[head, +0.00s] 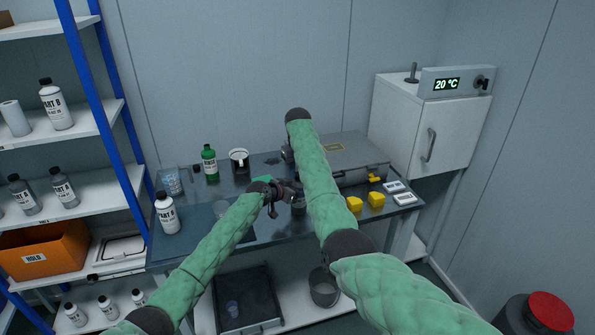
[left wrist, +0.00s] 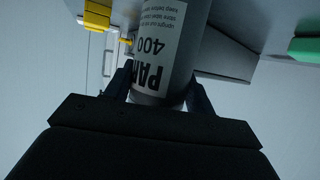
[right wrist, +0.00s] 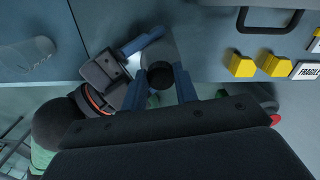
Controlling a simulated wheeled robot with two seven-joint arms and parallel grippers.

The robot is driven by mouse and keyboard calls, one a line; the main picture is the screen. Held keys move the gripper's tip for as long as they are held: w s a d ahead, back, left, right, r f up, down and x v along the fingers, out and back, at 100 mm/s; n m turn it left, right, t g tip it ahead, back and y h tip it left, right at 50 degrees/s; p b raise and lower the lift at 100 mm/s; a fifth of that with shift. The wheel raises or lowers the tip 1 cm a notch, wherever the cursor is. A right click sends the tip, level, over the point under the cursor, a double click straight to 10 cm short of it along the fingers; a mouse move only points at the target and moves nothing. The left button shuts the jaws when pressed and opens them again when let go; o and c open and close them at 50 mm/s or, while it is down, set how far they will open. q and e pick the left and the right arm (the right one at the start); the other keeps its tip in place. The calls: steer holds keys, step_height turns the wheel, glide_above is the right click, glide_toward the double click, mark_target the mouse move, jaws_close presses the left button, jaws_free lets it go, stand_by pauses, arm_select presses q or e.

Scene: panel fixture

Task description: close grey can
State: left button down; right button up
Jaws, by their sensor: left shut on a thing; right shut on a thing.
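The grey can (head: 298,208) is partly hidden behind my grippers in the head view. In the left wrist view its grey body with a white label (left wrist: 160,42) stands between the fingers of my left gripper (left wrist: 160,95), which is shut on it. In the right wrist view, the fingers of my right gripper (right wrist: 160,88) are shut on a small dark round cap (right wrist: 160,76) at the end of the can. My left gripper also shows there (right wrist: 112,75), beside the can. Whether the cap is seated on the can is hard to tell.
The dark bench carries a green bottle (head: 209,163), a white bottle (head: 167,213), a mug (head: 239,163), a grey case (head: 345,156) and yellow blocks (head: 376,199). A white cabinet (head: 424,125) is at the right.

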steer(key=shift+w+d+r+m, duration=0.1)
steer(key=shift+m, duration=1)
steer(key=o, duration=0.9)
steer(key=shift+r, duration=2.15)
steer(key=shift+r, duration=0.1)
steer(key=shift+c, duration=0.2)
